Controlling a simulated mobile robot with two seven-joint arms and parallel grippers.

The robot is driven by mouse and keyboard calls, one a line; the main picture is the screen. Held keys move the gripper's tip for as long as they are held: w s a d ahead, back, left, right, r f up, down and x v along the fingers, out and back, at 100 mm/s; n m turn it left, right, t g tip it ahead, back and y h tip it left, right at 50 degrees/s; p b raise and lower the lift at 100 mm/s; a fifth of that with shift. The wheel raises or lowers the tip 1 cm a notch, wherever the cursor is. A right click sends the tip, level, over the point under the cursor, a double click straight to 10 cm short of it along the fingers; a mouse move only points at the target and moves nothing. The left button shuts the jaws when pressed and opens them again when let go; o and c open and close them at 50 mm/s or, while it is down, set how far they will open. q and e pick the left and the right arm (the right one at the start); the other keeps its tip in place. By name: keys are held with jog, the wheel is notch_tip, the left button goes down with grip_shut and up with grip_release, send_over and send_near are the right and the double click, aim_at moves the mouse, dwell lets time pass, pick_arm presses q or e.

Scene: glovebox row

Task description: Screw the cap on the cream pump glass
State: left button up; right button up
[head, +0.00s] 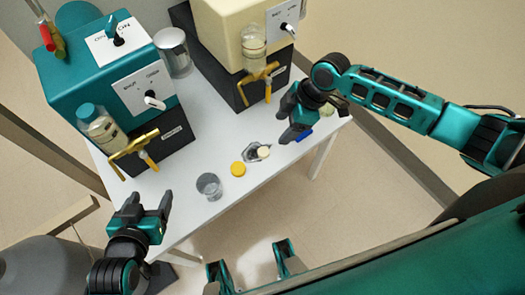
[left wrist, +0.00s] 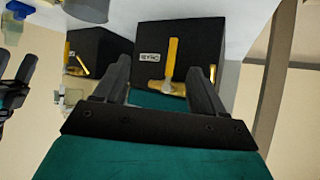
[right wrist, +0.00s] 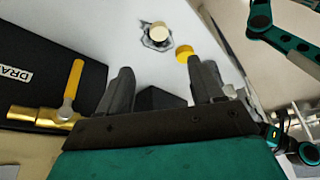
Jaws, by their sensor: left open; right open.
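The cream pump (head: 232,28) stands at the back with a clear glass (head: 254,50) on its front, above a brass valve. The glass holds pale contents; I cannot tell whether its top is bare. A cream cap (head: 264,152) lies on a dark grey patch on the table, and also shows in the right wrist view (right wrist: 160,31). My right gripper (head: 291,138) is open and empty, just right of and above that cap in the head view. My left gripper (head: 152,200) is open and empty, near the table's front left edge, facing the teal pump's base.
A yellow cap (head: 238,169) and an empty tumbler (head: 209,185) stand on the white table (head: 215,140). The teal pump (head: 100,65), with its teal-capped jar (head: 97,124), fills the left. A metal canister (head: 174,52) stands between the pumps.

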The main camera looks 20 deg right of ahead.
jog(key=b, duration=0.2)
send_near(265, 151)
jog(key=shift+a+f, duration=0.65)
jog(key=shift+f, duration=0.25)
pick_arm(q)
jog(key=shift+w+d+f, duration=0.2)
jog(key=shift+d+f, duration=0.1)
jog(key=shift+d, duration=0.1)
pick_arm(e)
jog(key=shift+w+a+f, duration=0.1)
jog(key=shift+a+f, duration=0.05)
jog(key=shift+f, duration=0.2)
jog(key=x, duration=0.2)
jog(key=b+x, duration=0.1)
jog(key=x, duration=0.1)
jog(key=shift+f, duration=0.65)
pick_arm(q)
jog(key=shift+w+d+f, duration=0.2)
jog(key=shift+w+d, duration=0.05)
jog(key=shift+d, duration=0.25)
